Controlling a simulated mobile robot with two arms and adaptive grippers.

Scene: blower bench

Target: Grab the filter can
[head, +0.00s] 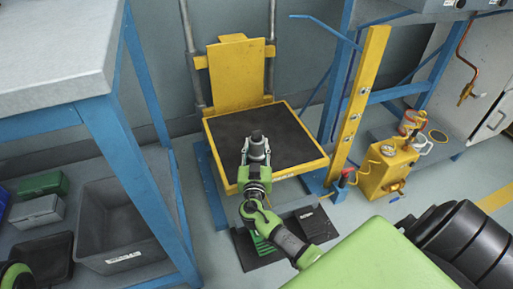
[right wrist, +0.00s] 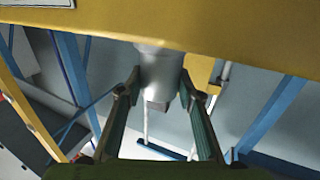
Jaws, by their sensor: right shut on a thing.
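My right gripper (head: 257,158) reaches up from the bottom of the head view and overlaps the dark top of a yellow-rimmed platform (head: 290,171). It is shut on a grey cylinder, the filter can (right wrist: 158,66). In the right wrist view the can sits between the two fingers of the right gripper (right wrist: 161,97), with a narrower end showing below its body. The upper part of the can is cut off by a yellow beam. I cannot tell whether the can touches anything else. My left gripper's fingers are out of view.
A blue-legged bench (head: 60,60) stands at left, with a grey bin (head: 118,240) and a green box (head: 45,183) beneath. A yellow post (head: 358,105) and a yellow pump-like unit (head: 388,172) are at right. Dark pedals or plates (head: 316,224) lie below the platform.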

